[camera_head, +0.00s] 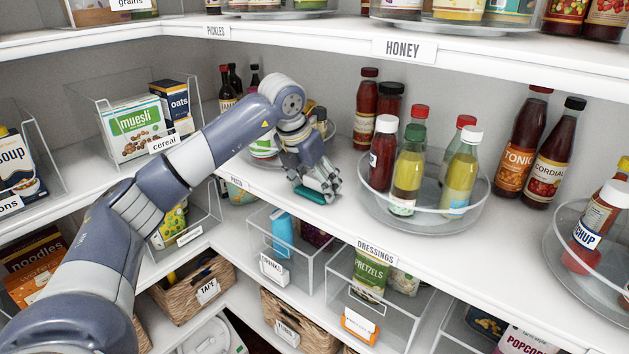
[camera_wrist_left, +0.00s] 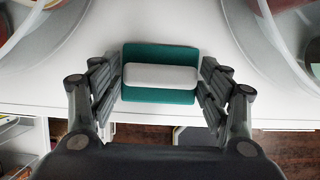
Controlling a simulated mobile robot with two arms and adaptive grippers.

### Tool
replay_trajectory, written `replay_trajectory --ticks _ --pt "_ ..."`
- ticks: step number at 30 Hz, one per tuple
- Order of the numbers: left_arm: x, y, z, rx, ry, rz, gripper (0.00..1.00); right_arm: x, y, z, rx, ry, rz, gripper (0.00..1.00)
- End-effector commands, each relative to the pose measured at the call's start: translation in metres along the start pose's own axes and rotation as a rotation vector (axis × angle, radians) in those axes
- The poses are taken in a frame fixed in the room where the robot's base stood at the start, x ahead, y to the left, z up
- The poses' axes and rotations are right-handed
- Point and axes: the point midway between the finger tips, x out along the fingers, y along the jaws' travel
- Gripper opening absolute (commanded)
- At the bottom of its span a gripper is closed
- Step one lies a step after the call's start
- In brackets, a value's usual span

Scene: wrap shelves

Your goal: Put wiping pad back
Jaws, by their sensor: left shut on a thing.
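The wiping pad (camera_wrist_left: 160,76) is a teal block with a light grey grip on top. In the left wrist view it sits between the fingers of my left gripper (camera_wrist_left: 160,85), which is shut on the grip. In the head view, my left gripper (camera_head: 322,184) is at the middle white shelf near its front edge, and a teal edge of the pad (camera_head: 312,194) shows under the fingers. The pad is at or just above the shelf surface; I cannot tell if it touches. My right gripper is in neither view.
A clear turntable (camera_head: 435,222) with several bottles stands right of the gripper. Another turntable with jars (camera_head: 262,148) is partly hidden behind my arm. A cereal bin (camera_head: 97,95) stands left. Clear bins (camera_head: 297,262) and wicker baskets (camera_head: 198,292) sit below. Bare shelf (camera_head: 340,215) lies beside the pad.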

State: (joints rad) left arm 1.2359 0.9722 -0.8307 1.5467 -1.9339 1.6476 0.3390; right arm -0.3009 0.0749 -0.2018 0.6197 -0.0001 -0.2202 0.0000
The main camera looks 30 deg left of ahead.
Motion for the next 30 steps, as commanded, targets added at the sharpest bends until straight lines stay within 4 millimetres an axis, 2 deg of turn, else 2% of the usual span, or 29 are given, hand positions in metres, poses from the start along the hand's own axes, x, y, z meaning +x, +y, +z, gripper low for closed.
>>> replay_trajectory --ticks 2,3,5,16,20,23,30 --pt "0.003 0.0 -0.001 0.0 0.0 0.0 0.51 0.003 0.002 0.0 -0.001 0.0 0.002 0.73" --pt "0.002 0.0 -0.001 0.0 0.0 0.0 0.79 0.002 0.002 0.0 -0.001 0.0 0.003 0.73" --pt "0.002 0.0 -0.001 0.0 0.0 0.0 0.9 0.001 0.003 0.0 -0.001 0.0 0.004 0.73" --pt "0.001 0.0 -0.001 0.0 0.0 0.0 0.9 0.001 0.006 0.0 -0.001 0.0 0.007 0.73" --pt "-0.005 0.0 0.001 0.0 -0.003 -0.001 0.9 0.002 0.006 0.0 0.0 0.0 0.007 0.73" --pt "-0.019 0.0 0.001 0.0 -0.007 0.0 0.9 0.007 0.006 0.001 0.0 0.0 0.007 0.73" --pt "-0.072 -0.001 0.001 0.0 -0.007 -0.001 0.9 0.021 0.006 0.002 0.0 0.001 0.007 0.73"
